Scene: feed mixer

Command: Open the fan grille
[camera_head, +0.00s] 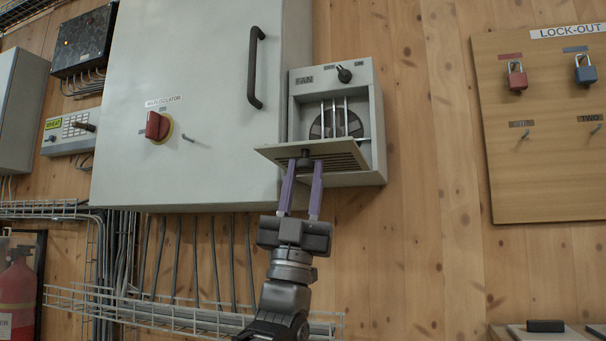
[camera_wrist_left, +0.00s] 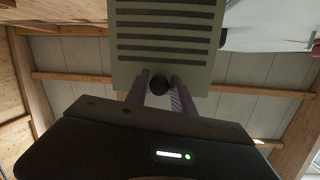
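The fan box (camera_head: 378,120) is a grey housing on the wall, labelled FAN. Its slotted grille (camera_head: 335,155) is tilted down and outward at the bottom of the opening, so the fan and white bars (camera_head: 335,118) behind it show. The grille also fills the top middle of the left wrist view (camera_wrist_left: 168,32). A round black knob (camera_head: 305,160) is at the grille's front edge. My left gripper (camera_head: 304,168) is below it, its purple fingers on either side of the knob; in the wrist view, the knob (camera_wrist_left: 159,84) appears between them with small gaps. My right gripper is not in view.
A large grey cabinet (camera_head: 210,110) with a black handle (camera_head: 255,68) and red isolator knob (camera_head: 157,126) stands left of the fan box. A lock-out board (camera_head: 545,150) hangs at right. A wire tray (camera_head: 180,312) runs below. The wooden wall between box and board is clear.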

